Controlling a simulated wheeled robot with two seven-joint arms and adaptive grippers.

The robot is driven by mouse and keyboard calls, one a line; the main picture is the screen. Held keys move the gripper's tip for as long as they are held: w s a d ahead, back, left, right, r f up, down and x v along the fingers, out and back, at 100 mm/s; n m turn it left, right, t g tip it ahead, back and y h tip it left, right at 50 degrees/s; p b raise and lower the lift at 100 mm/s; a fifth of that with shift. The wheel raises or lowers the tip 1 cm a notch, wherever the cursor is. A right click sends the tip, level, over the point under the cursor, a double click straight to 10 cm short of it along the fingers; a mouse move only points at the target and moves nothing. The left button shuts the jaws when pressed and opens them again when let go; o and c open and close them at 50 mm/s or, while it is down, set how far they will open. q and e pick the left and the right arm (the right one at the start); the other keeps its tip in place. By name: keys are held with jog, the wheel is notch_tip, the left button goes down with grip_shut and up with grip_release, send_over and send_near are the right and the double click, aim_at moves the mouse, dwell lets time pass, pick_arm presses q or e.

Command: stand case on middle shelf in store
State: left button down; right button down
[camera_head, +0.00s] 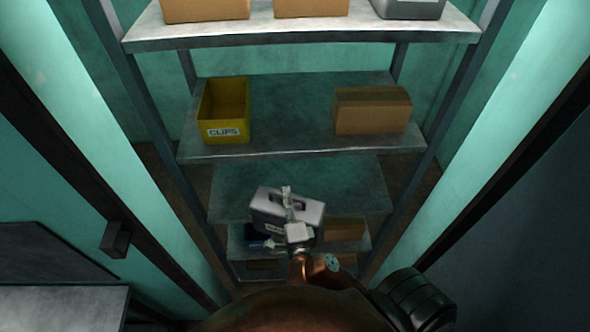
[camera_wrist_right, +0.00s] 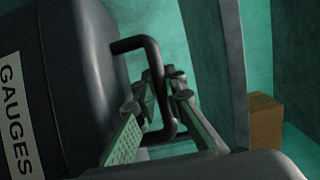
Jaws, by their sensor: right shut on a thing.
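A grey case (camera_head: 272,208) with a dark handle and a white label is in the head view, in front of the lower part of the shelf unit. In the right wrist view the case (camera_wrist_right: 82,75) fills the left side, and its label reads GAUGES. My right gripper (camera_head: 288,200) is shut on the case's handle (camera_wrist_right: 160,85). The shelf with a yellow bin and a cardboard box (camera_head: 300,150) is above the case in the picture. A bare shelf (camera_head: 340,180) lies below that one, partly hidden by the case. My left gripper is not in view.
The yellow bin (camera_head: 224,110), labelled CLIPS, stands left on its shelf. The cardboard box (camera_head: 372,111) stands right, with free room between. The top shelf (camera_head: 300,30) holds boxes and a grey container. Shelf posts and a door frame (camera_head: 130,180) flank the opening.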

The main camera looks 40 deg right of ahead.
jog(key=f+b+x, duration=0.3)
jog(key=b+x, duration=0.1)
jog(key=x, duration=1.4)
jog(key=shift+f, duration=0.2)
jog(key=c, duration=2)
grip_release()
jog(key=shift+f, duration=0.15)
jog(key=shift+s, duration=0.1)
jog(key=b+v, duration=0.1)
jog(key=v, duration=1.1)
